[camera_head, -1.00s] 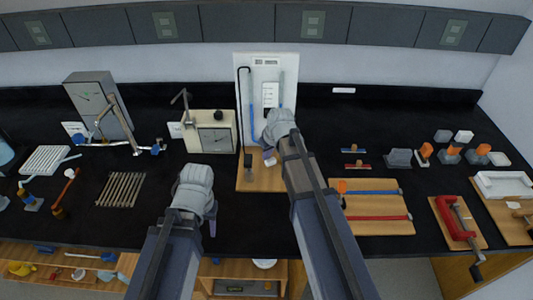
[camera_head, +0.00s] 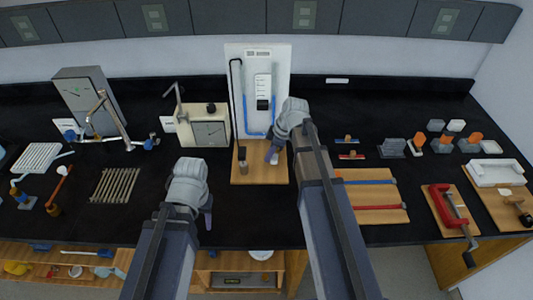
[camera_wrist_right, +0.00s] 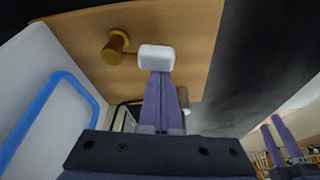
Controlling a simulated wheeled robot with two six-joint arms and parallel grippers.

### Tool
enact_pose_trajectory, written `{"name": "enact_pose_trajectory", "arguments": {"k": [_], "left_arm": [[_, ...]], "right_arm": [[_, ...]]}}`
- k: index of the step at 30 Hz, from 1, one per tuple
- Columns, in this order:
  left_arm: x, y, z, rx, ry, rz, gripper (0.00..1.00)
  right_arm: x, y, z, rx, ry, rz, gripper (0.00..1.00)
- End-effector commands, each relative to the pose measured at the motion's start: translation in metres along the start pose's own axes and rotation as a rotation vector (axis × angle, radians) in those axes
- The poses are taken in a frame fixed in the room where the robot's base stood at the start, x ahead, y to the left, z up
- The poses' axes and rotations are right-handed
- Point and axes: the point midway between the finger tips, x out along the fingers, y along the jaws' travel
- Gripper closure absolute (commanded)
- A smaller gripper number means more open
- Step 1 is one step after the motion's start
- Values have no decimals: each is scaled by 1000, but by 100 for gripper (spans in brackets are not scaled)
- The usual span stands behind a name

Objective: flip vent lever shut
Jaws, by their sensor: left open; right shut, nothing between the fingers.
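The apparatus has a white panel (camera_head: 284,60) with blue tubing (camera_head: 245,115), standing on a wooden base (camera_head: 258,176). In the right wrist view, a brass pivot (camera_wrist_right: 117,45) on the base has a short thin arm running toward a white block (camera_wrist_right: 157,58), which looks like the vent lever's handle. My right gripper (camera_wrist_right: 158,76) is shut and empty, its fingertips right at the white block; I cannot tell if they touch. In the head view, my right gripper (camera_head: 271,156) is low over the base. My left gripper (camera_head: 208,216) is open, away over the bench front.
A black-topped post (camera_head: 242,160) stands on the base's left. A beige meter box (camera_head: 208,133) is left of the panel. Boards with blue and red strips (camera_head: 372,205) and a red clamp (camera_head: 445,208) lie to the right. Black bench between is partly clear.

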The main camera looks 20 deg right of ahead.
Motion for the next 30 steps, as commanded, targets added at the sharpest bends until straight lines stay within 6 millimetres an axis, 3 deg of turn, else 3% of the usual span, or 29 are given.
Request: {"name": "enact_pose_trajectory", "arguments": {"k": [30], "left_arm": [[-1, 0, 0, 0, 0, 0, 50]], "right_arm": [[-1, -16, 2, 3, -1, 2, 100]]}}
